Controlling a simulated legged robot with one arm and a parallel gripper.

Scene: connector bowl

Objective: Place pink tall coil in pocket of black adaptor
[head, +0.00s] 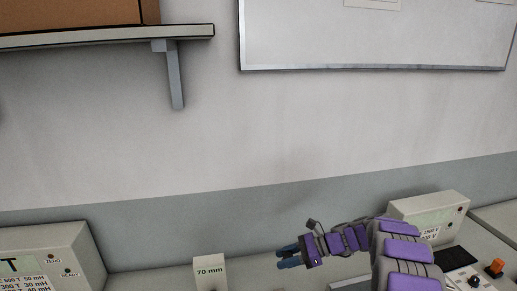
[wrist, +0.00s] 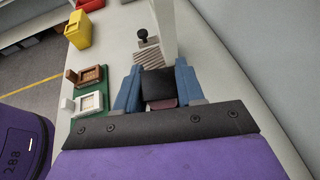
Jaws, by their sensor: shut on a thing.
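My gripper (wrist: 157,84) shows in the wrist view with its two blue fingers on either side of a black block (wrist: 158,83). A dull pink-maroon part (wrist: 162,104) shows just below the black face, nearer the palm. I cannot tell whether this is the pink tall coil or whether the two parts are one piece. In the head view my gripper (head: 289,257) is above the bench, pointing left; what it holds is not clear there. I cannot pick out a black adaptor with an open pocket in either view.
A green board (wrist: 91,103) carries a brown holder (wrist: 86,77) and a white holder (wrist: 88,105). Red (wrist: 90,4) and yellow (wrist: 78,30) bins stand beyond. A ribbed piece with a black knob (wrist: 143,35) is ahead of the fingers, beside a white post (wrist: 164,25). A "70 mm" sign (head: 209,271) stands left.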

